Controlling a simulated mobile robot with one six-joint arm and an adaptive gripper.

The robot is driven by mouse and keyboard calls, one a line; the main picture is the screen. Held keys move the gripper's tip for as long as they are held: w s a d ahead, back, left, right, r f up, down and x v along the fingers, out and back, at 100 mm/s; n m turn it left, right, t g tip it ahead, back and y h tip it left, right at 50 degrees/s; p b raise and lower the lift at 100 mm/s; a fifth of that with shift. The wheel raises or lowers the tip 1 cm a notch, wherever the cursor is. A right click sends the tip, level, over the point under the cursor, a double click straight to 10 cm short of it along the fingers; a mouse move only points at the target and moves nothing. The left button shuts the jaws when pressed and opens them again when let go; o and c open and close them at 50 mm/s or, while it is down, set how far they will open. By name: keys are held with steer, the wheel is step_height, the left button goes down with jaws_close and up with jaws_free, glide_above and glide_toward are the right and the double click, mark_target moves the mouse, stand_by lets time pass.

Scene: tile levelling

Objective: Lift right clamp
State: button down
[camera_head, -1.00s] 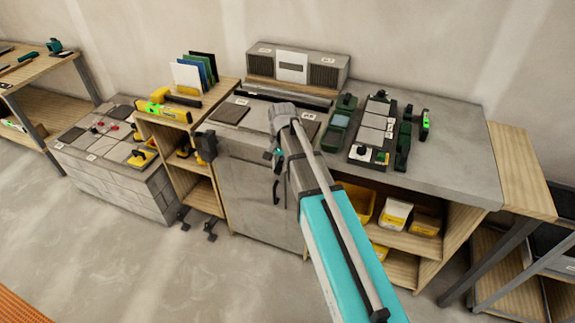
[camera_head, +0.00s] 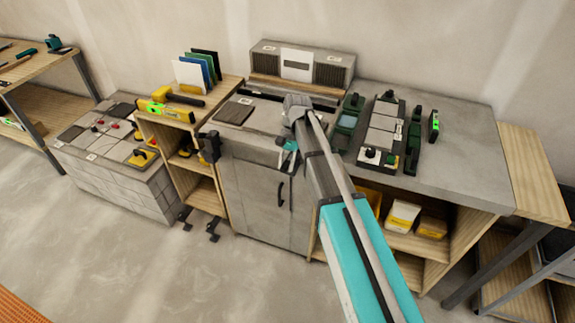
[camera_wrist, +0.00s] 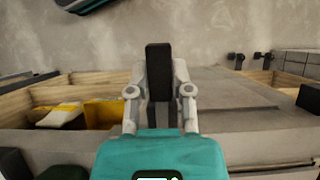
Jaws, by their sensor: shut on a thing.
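My gripper (camera_head: 284,160) hangs at the front edge of the grey counter, above the cabinet door handle; my arm hides part of it in the head view. In the wrist view my gripper (camera_wrist: 160,88) has its two grey fingers closed on an upright black block (camera_wrist: 158,62), apparently part of the right clamp. The rest of the clamp is hidden or too small to make out. Another dark clamp (camera_head: 208,147) is at the counter's left front corner, to the left of my gripper.
The grey counter (camera_head: 455,165) carries a dark tile (camera_head: 234,112), a tray of grey tiles (camera_head: 381,128), and green tools. A wooden shelf with yellow bins (camera_head: 403,215) is below. A tile-covered block (camera_head: 115,175) stands at left. Bare floor lies in front.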

steer(key=shift+w+d, duration=0.1)
steer(key=shift+w, duration=0.1)
steer(key=c, duration=0.5)
jaws_free()
steer(key=shift+c, duration=0.4)
